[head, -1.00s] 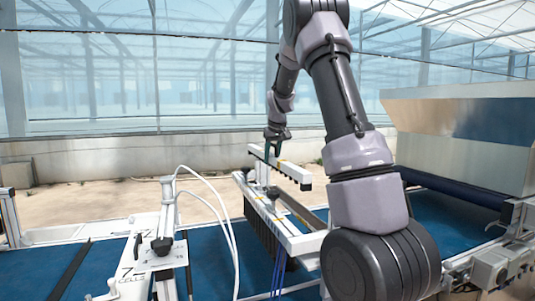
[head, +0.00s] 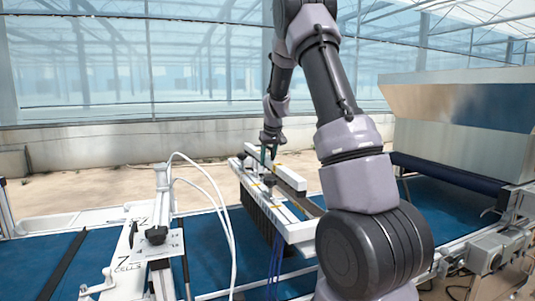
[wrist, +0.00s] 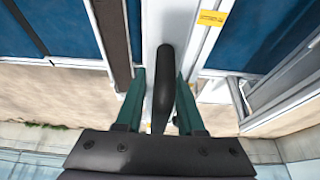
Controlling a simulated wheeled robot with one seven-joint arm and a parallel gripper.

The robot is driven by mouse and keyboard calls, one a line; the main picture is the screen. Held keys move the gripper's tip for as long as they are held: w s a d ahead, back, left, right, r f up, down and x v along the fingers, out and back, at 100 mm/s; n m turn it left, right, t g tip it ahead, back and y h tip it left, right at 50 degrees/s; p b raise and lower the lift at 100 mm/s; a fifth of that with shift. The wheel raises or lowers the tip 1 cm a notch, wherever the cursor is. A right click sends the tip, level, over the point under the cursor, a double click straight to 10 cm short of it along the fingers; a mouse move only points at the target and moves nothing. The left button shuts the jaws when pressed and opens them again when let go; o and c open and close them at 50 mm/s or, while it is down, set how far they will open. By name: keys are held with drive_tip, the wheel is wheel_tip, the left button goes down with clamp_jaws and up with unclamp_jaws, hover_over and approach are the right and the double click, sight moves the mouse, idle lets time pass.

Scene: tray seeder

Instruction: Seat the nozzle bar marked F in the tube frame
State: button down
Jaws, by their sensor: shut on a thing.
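The nozzle bar (head: 292,178) is a long white bar at the far side of the tube frame. My gripper (head: 270,150) is shut on its dark handle, which shows between the green fingers in the wrist view (wrist: 163,88). The tube frame (head: 300,231) is white, with dark tubes hanging below it. The bar lies along the frame, very low over it or touching; I cannot tell whether it is seated. Its underside is hidden and no letter F is readable. Dark knobs stand on the frame's near side.
A white stand with a dark knob (head: 156,235) and white hoses is at the left. A large metal hopper (head: 460,112) is at the right. Blue belt (head: 210,250) runs below. Blue lines hang at the frame's near end.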

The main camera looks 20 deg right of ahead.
sight(273, 152)
drive_tip(key=shift+f, duration=4.3)
drive_tip(key=shift+s, duration=0.2)
drive_tip(key=shift+c, duration=2.2)
unclamp_jaws()
drive_tip(key=shift+f, duration=0.1)
drive_tip(key=v, duration=1.1)
drive_tip(key=s+a+r+m+t, duration=0.1)
drive_tip(key=s+a+r, duration=0.3)
drive_tip(key=s+r, duration=0.45)
drive_tip(key=s+a+r+m, duration=0.1)
drive_tip(key=s+a+r, duration=0.1)
drive_tip(key=s, duration=0.6)
drive_tip(key=s+a+r+m+t+y, duration=0.1)
drive_tip(key=s+a+r, duration=0.2)
drive_tip(key=s, duration=0.6)
drive_tip(key=s+a+r+m+y, duration=0.1)
drive_tip(key=s+a+r, duration=0.1)
drive_tip(key=s, duration=0.6)
drive_tip(key=shift+s+a+r+t, duration=0.15)
drive_tip(key=shift+s+a+t, duration=0.15)
drive_tip(key=shift+t, duration=0.1)
